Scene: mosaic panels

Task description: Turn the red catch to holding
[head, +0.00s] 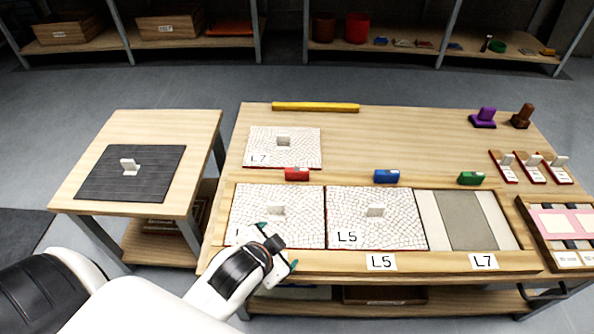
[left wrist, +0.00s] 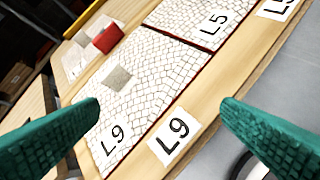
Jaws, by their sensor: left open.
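The red catch (head: 297,174) sits on the back rail of the wooden frame (head: 420,259), behind the leftmost white mosaic panel (head: 305,205). In the left wrist view the red catch (left wrist: 107,38) is at the upper left, beyond that panel (left wrist: 150,70), which is marked L9. My left gripper (head: 279,247) is over the front of this panel, apart from the catch. Its teal fingers are open and empty, as the left wrist view (left wrist: 160,106) shows. My right gripper is not in view.
A blue catch (head: 386,176) and a green catch (head: 471,178) sit along the same rail. Panel L5 (head: 345,205) lies beside the leftmost one; the right bay holds no mosaic panel. Panel L7 (head: 300,135) lies behind the red catch. A yellow bar (head: 315,107) lies farther back.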

